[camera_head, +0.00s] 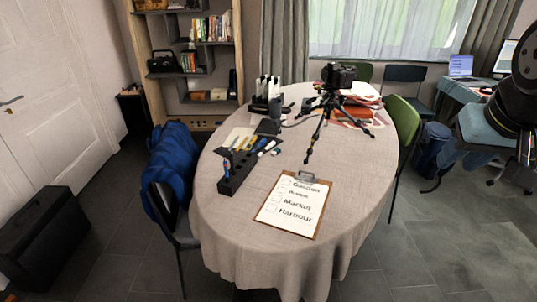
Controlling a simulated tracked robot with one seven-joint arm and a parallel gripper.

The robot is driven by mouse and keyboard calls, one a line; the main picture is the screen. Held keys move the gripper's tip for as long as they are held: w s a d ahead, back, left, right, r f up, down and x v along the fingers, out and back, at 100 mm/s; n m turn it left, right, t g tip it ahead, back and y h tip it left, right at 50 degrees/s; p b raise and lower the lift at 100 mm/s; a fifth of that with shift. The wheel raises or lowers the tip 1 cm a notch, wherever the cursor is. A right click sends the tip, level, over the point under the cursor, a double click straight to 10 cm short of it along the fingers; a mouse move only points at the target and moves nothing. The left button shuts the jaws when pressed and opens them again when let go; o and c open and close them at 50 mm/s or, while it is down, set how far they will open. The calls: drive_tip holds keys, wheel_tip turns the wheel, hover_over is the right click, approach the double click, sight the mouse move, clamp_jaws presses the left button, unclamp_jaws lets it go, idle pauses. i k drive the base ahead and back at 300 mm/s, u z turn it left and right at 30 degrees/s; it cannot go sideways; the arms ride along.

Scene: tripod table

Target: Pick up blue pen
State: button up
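Part of my black arm fills the right edge, far from the pens. Its lower end, my gripper (525,150), is cut by the frame edge and too small to read. I see nothing clearly held.
A clipboard (293,205) with a written list lies at the table's front. A camera on a small tripod (328,110) stands at the back right. A chair with a blue jacket (172,165) is close on the left, and a green chair (403,120) on the right. Floor is free at front right.

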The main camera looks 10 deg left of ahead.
sight(225, 163)
drive_tip(key=z, duration=0.15)
drive_tip(key=i, duration=1.1)
drive_tip(key=u, duration=0.7)
